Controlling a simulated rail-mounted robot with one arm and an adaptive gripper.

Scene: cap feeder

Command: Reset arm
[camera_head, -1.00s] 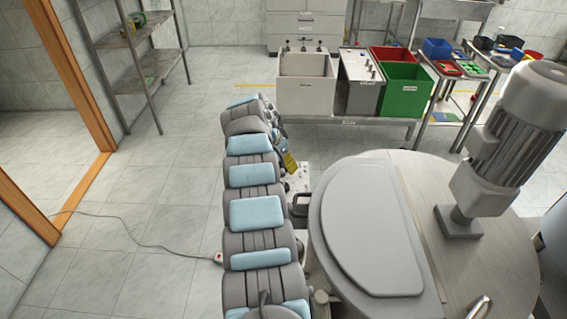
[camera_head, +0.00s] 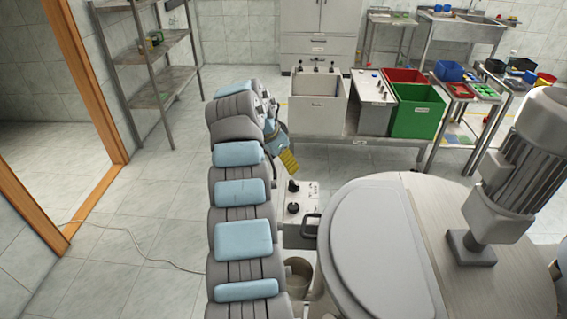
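My arm, grey with light blue panels, reaches from the bottom of the picture up the middle in the head view. It bends over at its far end. My gripper (camera_head: 287,158) seems to be the small dark and yellowish part hanging at the right of that end, above the control box side of the machine. It is small and partly hidden by the arm, so I cannot tell whether it is open or shut, or whether it holds anything.
Right of the arm stands a large round machine with a grey lid (camera_head: 378,250) and a motor (camera_head: 520,165). A control box (camera_head: 297,205) is close by the arm. Behind are a white bin (camera_head: 316,110), a red bin (camera_head: 405,77) and a green bin (camera_head: 415,112).

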